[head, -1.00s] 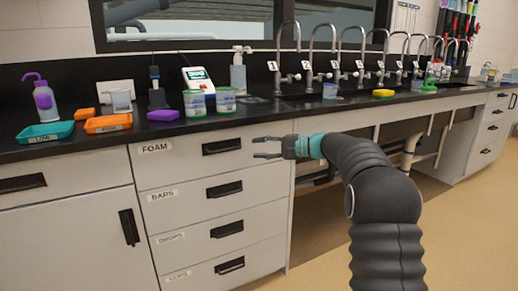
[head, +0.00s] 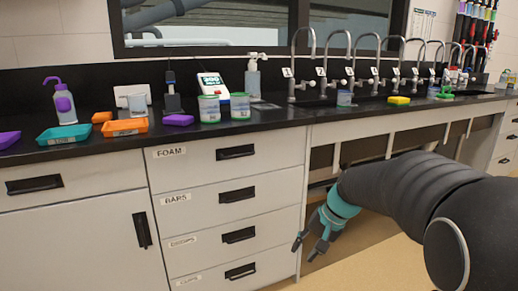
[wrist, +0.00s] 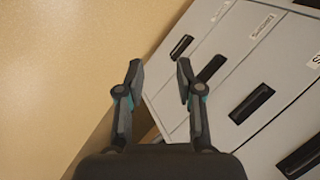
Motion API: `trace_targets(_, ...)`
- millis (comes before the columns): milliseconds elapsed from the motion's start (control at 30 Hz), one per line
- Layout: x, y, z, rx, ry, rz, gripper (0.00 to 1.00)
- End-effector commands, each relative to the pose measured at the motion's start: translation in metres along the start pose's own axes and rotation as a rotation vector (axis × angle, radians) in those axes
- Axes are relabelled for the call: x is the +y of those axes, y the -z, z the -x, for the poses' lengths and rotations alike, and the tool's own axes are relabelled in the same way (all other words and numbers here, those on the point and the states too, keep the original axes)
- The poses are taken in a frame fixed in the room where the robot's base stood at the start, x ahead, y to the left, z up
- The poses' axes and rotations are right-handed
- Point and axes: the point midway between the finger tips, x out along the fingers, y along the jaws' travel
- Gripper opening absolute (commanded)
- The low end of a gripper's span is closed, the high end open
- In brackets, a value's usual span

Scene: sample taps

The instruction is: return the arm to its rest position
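My gripper (head: 307,247) hangs low in front of the cabinet, pointing down and to the left, beside the right edge of the drawer stack. In the wrist view my gripper (wrist: 158,75) has its two fingers apart with nothing between them. My dark ribbed arm (head: 410,190) reaches in from the right edge of the head view. The drawers (head: 225,196) beside my gripper are all shut; the top one is labelled FOAM.
The black counter (head: 280,114) carries an orange tray (head: 124,128), a teal tray (head: 63,136), a wash bottle (head: 64,103), jars (head: 240,106) and numbered taps (head: 290,75). Right of the drawers is open space under the counter. The tan floor (wrist: 60,60) is clear.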

Motion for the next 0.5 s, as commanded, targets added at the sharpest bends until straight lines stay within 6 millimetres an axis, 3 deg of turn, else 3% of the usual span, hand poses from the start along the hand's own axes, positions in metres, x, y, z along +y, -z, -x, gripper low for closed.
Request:
trace_targets(100, 0.021, -0.040, 0.015, 0.036, -0.093, 0.072, 0.36)
trace_targets(500, 0.083, -0.148, 0.053, 0.168, -0.321, 0.300, 0.36)
